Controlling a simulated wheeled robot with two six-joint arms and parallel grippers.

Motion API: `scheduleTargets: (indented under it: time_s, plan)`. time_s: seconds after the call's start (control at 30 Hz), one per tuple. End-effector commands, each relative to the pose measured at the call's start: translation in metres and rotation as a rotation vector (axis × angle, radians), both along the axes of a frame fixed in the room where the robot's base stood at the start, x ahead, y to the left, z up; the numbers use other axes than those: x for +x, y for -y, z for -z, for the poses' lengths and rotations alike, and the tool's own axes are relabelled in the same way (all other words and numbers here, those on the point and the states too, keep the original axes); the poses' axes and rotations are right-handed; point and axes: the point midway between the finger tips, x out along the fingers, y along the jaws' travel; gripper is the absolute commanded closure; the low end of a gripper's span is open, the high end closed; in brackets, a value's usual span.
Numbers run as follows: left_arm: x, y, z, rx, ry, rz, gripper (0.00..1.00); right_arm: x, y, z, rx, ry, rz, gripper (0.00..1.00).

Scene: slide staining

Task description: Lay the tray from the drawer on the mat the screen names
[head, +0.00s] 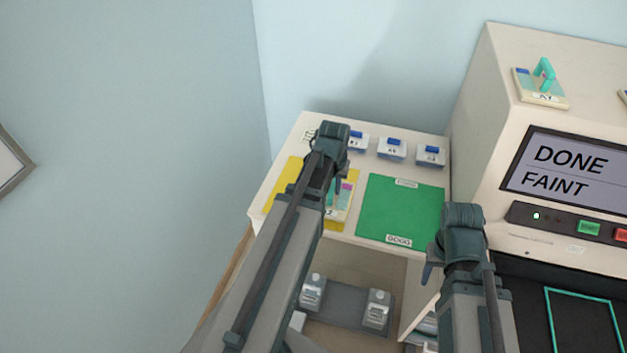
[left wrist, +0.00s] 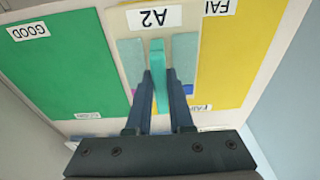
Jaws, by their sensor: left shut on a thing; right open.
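The tray labelled A2 (head: 341,213) has a teal upright handle, pale slides and pink and blue patches. It lies over the yellow mat (head: 283,185), whose label is partly covered and starts "FAI" in the left wrist view. My left gripper (left wrist: 159,78) is shut on the tray's handle (left wrist: 158,60). Whether the tray touches the mat is hard to tell. The green mat (head: 400,212), labelled GOOD, lies to the right and is empty. The screen (head: 570,170) reads DONE and FAINT. My right gripper (head: 434,262) is open and empty in front of the machine.
Several small blue-topped holders (head: 392,149) stand along the back of the table. A tray labelled A1 (head: 541,92) sits on the machine. Below the table is an open drawer or shelf (head: 345,303) with two small bottles. The green mat's surface is clear.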

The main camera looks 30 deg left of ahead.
Motion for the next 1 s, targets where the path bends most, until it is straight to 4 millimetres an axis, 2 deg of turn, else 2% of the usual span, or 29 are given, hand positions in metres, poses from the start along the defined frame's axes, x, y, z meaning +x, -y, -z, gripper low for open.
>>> scheduleTargets:
  time_s: [0.03,0.1,0.33,0.67,0.8,1.0]
  plan:
    - [0.010,-0.015,0.003,0.000,0.000,-0.006,1.00,0.000,0.000,0.003,0.000,0.000,0.000,0.50]
    - [0.017,-0.031,0.004,0.000,0.000,-0.005,1.00,0.000,0.000,0.004,0.000,0.000,0.000,0.50]
    - [0.033,-0.068,0.007,0.000,0.000,-0.002,1.00,0.000,0.000,0.007,0.000,0.000,0.000,0.50]
    - [0.036,-0.078,0.008,-0.001,0.000,0.001,1.00,0.000,0.000,0.008,0.000,0.000,0.000,0.50]
    - [0.042,-0.089,0.009,0.000,0.000,-0.002,1.00,0.000,0.000,0.009,0.000,0.000,0.000,0.50]
    - [0.040,-0.088,0.041,-0.001,0.000,0.001,1.00,0.000,0.000,0.041,0.000,0.000,0.000,0.50]
